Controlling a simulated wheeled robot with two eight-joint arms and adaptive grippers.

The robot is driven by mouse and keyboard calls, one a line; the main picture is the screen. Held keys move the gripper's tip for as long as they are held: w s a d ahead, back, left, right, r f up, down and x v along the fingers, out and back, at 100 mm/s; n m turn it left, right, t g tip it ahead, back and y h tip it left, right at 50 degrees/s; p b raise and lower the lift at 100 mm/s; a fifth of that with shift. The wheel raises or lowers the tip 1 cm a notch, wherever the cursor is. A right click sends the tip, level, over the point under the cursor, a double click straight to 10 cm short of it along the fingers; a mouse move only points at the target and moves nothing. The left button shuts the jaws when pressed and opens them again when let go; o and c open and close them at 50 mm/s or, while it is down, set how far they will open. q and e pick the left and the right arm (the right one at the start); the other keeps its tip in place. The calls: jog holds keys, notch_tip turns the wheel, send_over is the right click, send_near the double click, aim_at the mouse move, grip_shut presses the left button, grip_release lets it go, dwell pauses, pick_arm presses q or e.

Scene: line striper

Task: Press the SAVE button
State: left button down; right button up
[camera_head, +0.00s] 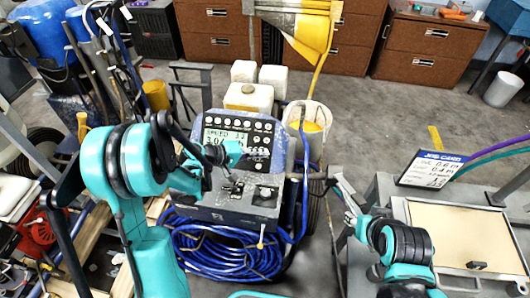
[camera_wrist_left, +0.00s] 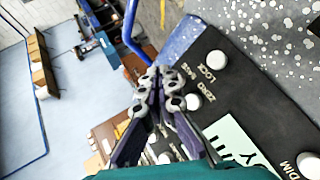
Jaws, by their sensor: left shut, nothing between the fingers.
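The line striper's dark console (camera_head: 262,150) faces me with a lit display (camera_head: 228,137), round white buttons and switches below. In the left wrist view the panel (camera_wrist_left: 245,100) fills the right side, with white buttons and labels such as LOCK and ZERO. A label beside ZERO looks like SAVE, but it is blurred, and I cannot tell its button for sure. My left gripper (camera_head: 207,160) is in front of the console's left part, shut and empty. Its closed fingertips (camera_wrist_left: 158,82) appear close to that label; contact cannot be told. My right gripper (camera_head: 343,188) is right of the console, finger state unclear.
Blue hose (camera_head: 225,258) lies coiled below the console. A white bucket (camera_head: 308,118) stands behind it. At right are a job card (camera_head: 432,169) and a framed tan board (camera_head: 462,238) on a grey cart. Poles and tools crowd the left. Drawer cabinets line the back.

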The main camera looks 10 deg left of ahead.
pick_arm(q)
jog(key=shift+w+f+b, duration=0.3)
jog(key=shift+w+f+b, duration=0.3)
dwell(0.8)
jog(key=shift+r, duration=0.1)
jog(key=shift+s+r+p, duration=0.3)
jog(key=shift+s+r, duration=0.2)
jog(key=shift+s, duration=0.1)
dwell(0.3)
jog(key=s+r+p, duration=0.2)
jog(key=s+r, duration=0.1)
jog(key=shift+s+r, duration=0.3)
dwell(0.3)
dwell(1.1)
